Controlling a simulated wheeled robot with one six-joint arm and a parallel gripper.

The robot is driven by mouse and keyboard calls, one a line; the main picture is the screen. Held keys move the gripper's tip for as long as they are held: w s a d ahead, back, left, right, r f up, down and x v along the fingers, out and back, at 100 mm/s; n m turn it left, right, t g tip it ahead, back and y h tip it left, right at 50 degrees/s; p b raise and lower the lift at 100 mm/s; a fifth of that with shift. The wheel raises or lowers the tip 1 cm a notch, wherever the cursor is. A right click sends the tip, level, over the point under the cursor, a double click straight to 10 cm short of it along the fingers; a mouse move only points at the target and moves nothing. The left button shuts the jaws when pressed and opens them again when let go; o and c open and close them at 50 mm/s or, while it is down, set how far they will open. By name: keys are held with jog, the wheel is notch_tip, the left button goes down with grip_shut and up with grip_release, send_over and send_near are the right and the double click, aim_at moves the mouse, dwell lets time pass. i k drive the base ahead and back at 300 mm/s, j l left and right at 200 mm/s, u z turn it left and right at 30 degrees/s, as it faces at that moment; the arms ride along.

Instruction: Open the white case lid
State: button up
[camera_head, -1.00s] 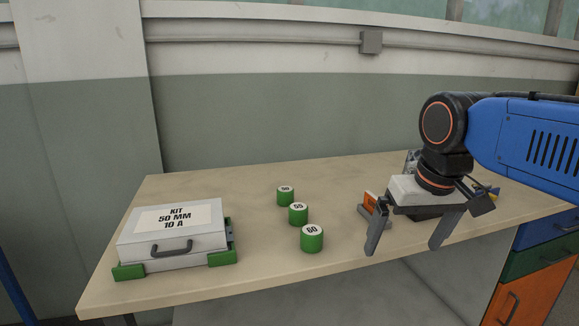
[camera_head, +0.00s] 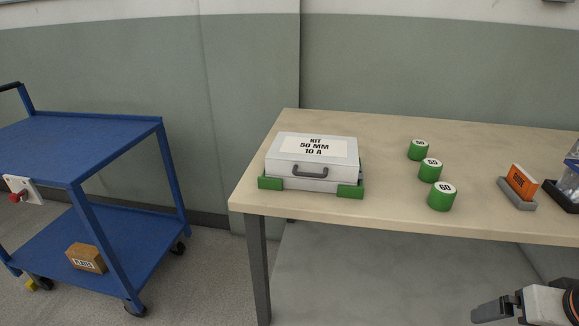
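The white case (camera_head: 284,168) lies flat near the left end of the workbench, between green corner holders (camera_head: 350,190). Its lid (camera_head: 340,147) is shut and carries a label reading "KIT 50 MM 10 A". A dark handle (camera_head: 309,172) is on its front side. My gripper (camera_head: 478,316) shows at the bottom right corner, below and in front of the bench edge, well away from the case. It is partly cut off by the picture edge, and its finger gap is not clear.
Three green cylinders marked 50 (camera_head: 419,150), 55 (camera_head: 430,169) and 60 (camera_head: 441,197) stand right of the case. An orange block (camera_head: 522,182) sits in a grey holder further right. A blue trolley (camera_head: 80,140) stands left of the workbench (camera_head: 390,207), with a brown box (camera_head: 86,258) on its lower shelf.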

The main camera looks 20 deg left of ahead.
aim_at(293, 154)
jog(key=u, duration=0.95)
